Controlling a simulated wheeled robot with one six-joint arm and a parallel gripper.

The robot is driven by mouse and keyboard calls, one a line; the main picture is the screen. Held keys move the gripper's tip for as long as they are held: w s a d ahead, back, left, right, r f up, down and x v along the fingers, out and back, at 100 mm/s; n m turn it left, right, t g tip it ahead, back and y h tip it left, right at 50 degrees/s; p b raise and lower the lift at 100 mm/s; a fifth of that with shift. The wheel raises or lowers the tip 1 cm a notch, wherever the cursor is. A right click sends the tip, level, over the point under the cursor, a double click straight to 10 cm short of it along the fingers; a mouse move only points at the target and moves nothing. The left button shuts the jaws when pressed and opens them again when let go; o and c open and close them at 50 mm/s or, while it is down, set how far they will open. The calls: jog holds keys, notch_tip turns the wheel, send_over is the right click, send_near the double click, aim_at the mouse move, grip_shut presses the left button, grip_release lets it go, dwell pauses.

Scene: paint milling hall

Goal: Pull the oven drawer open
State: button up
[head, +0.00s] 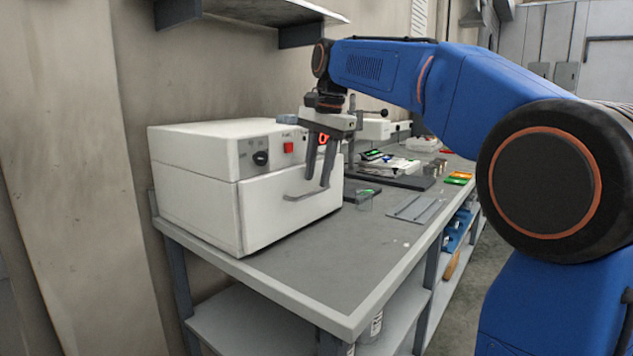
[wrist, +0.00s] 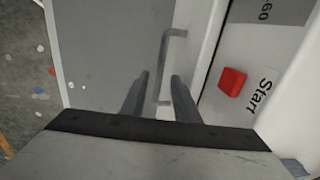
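The oven (head: 190,160) is a white box on the workbench, with a control panel and a red button (head: 288,148) above its drawer (head: 270,215). The drawer front looks flush or nearly so with the oven body. A grey bar handle (head: 303,195) sits on the drawer front; it also shows in the wrist view (wrist: 164,62). My gripper (head: 318,185) points down in front of the drawer, at the handle's right part. In the wrist view its two fingers (wrist: 159,76) are apart, with the handle showing between their tips. Whether they touch it cannot be told.
The grey workbench (head: 300,275) has free room in front of the oven. A wall shelf (head: 270,12) hangs above the oven.

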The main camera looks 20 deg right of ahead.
jog(key=shift+w+a+f, duration=0.1)
jog(key=shift+f, duration=0.55)
jog(key=shift+w+a+f, duration=0.1)
jog(key=shift+f, duration=0.55)
grip_shut()
jog(key=shift+s+d, duration=0.1)
